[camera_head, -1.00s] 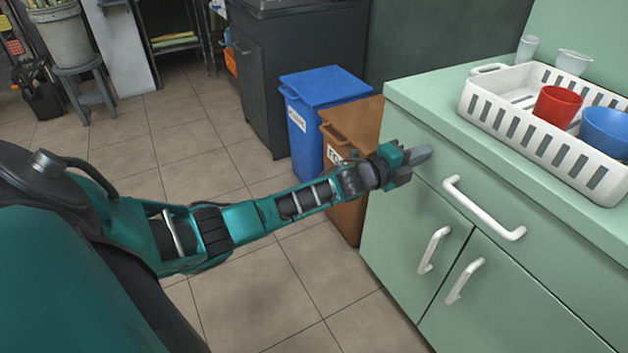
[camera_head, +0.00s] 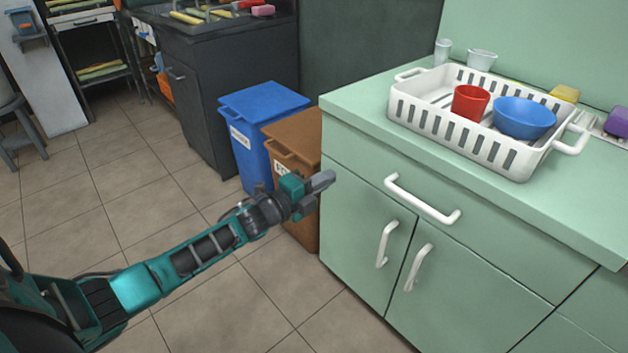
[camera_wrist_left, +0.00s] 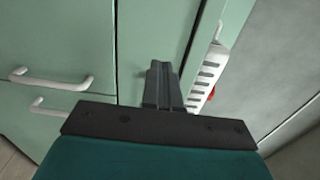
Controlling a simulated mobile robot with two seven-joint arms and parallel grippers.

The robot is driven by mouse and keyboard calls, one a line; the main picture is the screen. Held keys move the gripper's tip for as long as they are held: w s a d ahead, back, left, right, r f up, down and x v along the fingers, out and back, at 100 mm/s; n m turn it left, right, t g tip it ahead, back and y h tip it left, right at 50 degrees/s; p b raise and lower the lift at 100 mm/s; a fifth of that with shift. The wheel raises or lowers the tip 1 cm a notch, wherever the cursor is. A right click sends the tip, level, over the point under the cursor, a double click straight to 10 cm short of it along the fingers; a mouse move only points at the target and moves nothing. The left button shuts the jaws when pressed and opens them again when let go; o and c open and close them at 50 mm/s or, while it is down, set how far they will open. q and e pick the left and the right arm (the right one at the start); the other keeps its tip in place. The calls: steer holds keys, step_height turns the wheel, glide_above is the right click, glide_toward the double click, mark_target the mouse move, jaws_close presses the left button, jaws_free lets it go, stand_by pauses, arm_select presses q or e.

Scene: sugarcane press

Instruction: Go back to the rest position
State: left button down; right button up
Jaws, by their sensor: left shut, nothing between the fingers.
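My left gripper (camera_head: 322,181) is shut and empty. In the head view its arm reaches in from the lower left, and the fingertips are close to the upper left corner of the green cabinet's front (camera_head: 350,225). I cannot tell whether they touch it. In the left wrist view the closed fingers of the left gripper (camera_wrist_left: 162,85) point toward the cabinet front (camera_wrist_left: 150,40). My right gripper is not in view.
A white rack (camera_head: 465,145) with a red cup (camera_head: 470,102) and blue bowl (camera_head: 524,117) stands on the green counter. White handles (camera_head: 420,200) stick out from the cabinet. Blue (camera_head: 262,105) and brown (camera_head: 295,135) bins stand left of it. The tiled floor is open at left.

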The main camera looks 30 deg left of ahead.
arm_select(q)
steer(key=shift+v, duration=1.35)
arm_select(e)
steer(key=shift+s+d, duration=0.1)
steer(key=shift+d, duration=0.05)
